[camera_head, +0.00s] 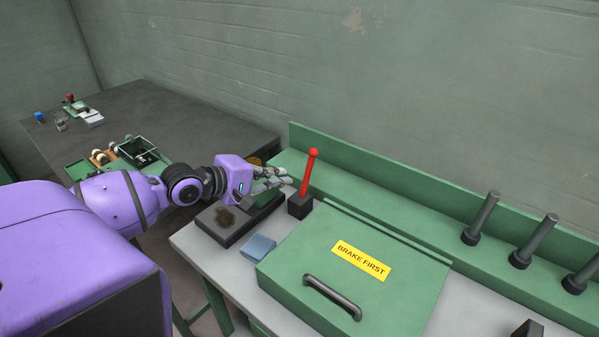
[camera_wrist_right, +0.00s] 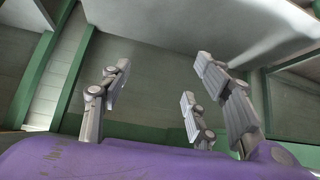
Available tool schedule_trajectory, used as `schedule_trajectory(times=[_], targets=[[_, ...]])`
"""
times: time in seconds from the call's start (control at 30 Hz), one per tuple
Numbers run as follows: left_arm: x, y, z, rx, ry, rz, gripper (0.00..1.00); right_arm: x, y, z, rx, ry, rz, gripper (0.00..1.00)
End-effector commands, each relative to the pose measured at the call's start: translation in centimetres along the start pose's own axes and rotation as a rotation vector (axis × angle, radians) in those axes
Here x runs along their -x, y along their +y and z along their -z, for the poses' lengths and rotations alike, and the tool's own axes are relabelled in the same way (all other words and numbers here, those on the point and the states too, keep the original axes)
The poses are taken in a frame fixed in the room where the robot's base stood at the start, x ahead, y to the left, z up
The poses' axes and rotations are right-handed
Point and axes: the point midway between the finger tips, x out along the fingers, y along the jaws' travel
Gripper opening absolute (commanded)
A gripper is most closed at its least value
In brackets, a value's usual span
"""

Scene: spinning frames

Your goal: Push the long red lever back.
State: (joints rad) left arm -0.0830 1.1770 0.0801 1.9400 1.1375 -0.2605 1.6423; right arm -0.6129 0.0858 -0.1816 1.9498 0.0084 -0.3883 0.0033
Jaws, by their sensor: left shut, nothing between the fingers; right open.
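The long red lever (camera_head: 309,172) stands nearly upright, tilted slightly right, in a black base block (camera_head: 299,206) on the green-and-grey bench. My left gripper (camera_head: 285,178) is shut and empty. Its fingertips are just left of the lever's lower part; I cannot tell whether they touch it. My right gripper (camera_wrist_right: 165,95) shows only in the right wrist view. It is open, with nothing between its fingers.
A green lid (camera_head: 300,255) with a "BRAKE FIRST" label (camera_head: 362,261) and a dark handle (camera_head: 332,297) lies right of the lever. A blue cloth (camera_head: 258,247) and dark tray (camera_head: 216,228) are nearby. Grey spindles (camera_head: 481,218) stand at right. A dark table (camera_head: 190,120) is behind left.

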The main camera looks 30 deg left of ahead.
Motion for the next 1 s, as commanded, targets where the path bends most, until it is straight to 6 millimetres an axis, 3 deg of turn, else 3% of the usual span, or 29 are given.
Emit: schedule_trajectory(times=[0.2,0.4,1.0], targets=[[-4.0,0.0,-0.1,0.0,-0.001,-0.001,0.0,-0.7,0.1,1.1,0.005,0.022,0.0,0.56],[-6.5,0.0,0.0,-0.002,0.0,-0.001,0.0,-0.8,0.1,1.7,0.006,0.036,0.0,0.56],[-7.9,0.1,0.1,-0.003,0.001,0.0,0.0,-0.7,0.3,0.3,0.005,0.013,-0.004,0.56]])
